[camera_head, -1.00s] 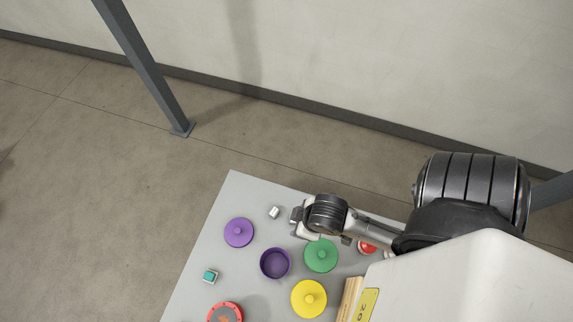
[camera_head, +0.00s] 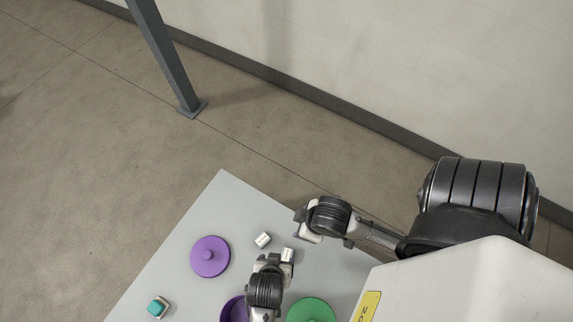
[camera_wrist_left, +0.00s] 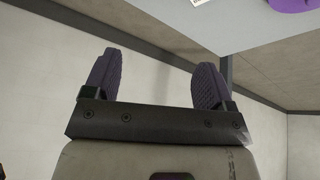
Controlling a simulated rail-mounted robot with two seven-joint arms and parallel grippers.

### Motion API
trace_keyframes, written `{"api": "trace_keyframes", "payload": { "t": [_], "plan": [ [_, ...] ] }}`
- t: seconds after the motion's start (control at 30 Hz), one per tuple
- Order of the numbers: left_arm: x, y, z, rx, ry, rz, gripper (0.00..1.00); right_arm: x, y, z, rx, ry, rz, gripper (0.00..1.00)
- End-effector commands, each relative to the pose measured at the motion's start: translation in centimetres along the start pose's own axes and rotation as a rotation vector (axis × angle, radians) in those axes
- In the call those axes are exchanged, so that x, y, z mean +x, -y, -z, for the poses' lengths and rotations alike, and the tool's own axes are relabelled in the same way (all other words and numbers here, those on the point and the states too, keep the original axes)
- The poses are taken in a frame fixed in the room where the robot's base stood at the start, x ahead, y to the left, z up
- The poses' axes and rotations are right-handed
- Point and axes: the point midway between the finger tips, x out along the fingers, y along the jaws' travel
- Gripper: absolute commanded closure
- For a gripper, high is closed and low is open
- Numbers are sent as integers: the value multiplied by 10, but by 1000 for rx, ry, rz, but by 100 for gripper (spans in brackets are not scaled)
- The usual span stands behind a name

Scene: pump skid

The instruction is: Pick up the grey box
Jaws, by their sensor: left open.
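The grey box (camera_head: 262,240) is a small pale block with marks on top, lying on the grey table near its far edge. Part of it shows at the top edge of the left wrist view (camera_wrist_left: 198,2). My left gripper (camera_head: 274,256) comes in from the bottom, just to the right of and nearer than the box, apart from it. Its two dark fingers (camera_wrist_left: 158,82) are spread with nothing between them. My right gripper (camera_head: 300,226) is to the right of the box, by the table's far edge; its finger opening is unclear.
On the table (camera_head: 185,225) are a purple lid (camera_head: 210,256) left of the box, a teal-topped block (camera_head: 158,307), a purple bowl (camera_head: 234,310) and a green lid (camera_head: 311,311). The two grippers are close together. A grey post (camera_head: 165,55) stands on the floor behind.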

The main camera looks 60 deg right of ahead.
Motion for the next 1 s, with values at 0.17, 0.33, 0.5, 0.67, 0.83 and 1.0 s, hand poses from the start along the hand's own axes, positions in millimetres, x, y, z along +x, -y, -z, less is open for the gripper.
{"api": "trace_keyframes", "payload": {
  "t": [0.17, 0.33, 0.5, 0.67, 0.83, 1.0],
  "plan": [
    [62, -5, -28, 103, 41, -10, 22, 44, 4, -14, 6, -1, 5, 36],
    [85, -8, -40, 151, 64, -15, 22, 57, 4, -18, 6, -2, 5, 36],
    [109, -8, -46, 166, 72, -16, 22, 68, 3, -22, 3, -2, 1, 36],
    [138, -9, -48, 166, 72, -16, 22, 80, 1, -26, -2, -1, -4, 36],
    [161, -9, -49, 166, 72, -15, 22, 89, 0, -29, -7, -1, -8, 36],
    [173, -9, -50, 166, 71, -15, 22, 93, 0, -30, -6, 0, -8, 36]
  ]
}}
